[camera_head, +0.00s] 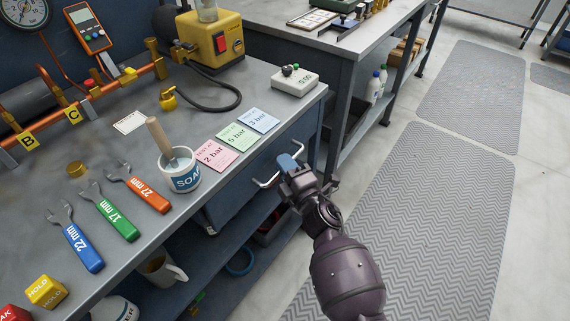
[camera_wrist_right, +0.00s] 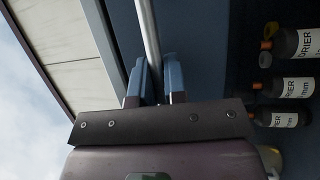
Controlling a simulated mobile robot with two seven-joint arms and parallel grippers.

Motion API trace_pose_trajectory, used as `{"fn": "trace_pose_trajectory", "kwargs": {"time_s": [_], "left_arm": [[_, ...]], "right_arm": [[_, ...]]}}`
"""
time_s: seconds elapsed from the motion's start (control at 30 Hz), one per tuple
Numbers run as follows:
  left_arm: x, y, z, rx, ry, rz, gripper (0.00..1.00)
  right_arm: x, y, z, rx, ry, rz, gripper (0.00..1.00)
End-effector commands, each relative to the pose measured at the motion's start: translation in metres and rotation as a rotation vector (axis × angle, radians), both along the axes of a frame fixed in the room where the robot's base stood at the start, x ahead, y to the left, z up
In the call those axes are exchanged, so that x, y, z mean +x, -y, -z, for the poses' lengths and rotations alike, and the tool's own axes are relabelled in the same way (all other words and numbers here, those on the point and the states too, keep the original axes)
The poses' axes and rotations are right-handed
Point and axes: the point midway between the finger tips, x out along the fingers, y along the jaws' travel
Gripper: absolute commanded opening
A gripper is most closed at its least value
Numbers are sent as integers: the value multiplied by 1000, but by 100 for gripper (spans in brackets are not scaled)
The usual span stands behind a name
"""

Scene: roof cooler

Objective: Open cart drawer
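The cart drawer (camera_head: 240,190) is a dark blue front under the grey worktop, at the worktop's right-hand side. Its silver bar handle (camera_head: 265,182) sticks out from the front, and my right gripper covers part of it. My right gripper (camera_head: 288,164) is at the handle, with its blue fingertips on either side of the bar. In the right wrist view the handle bar (camera_wrist_right: 148,35) runs between the two blue fingers (camera_wrist_right: 156,80), which look closed around it with little or no gap. The drawer front looks about flush with the cart. My left gripper is not in view.
The worktop holds a soap cup (camera_head: 186,178), coloured pressure cards (camera_head: 237,136), several wrenches (camera_head: 108,210) and a small timer box (camera_head: 295,82). A lower shelf holds a mug (camera_head: 160,268). Dark bottles (camera_wrist_right: 298,83) show in the wrist view. The matted floor (camera_head: 430,180) at right is clear.

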Motion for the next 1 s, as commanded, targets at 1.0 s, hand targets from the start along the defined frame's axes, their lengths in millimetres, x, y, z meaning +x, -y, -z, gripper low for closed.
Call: {"fn": "trace_pose_trajectory", "kwargs": {"time_s": [1.0], "left_arm": [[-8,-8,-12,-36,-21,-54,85]], "right_arm": [[-79,111,-5,-4,5,2,0]]}}
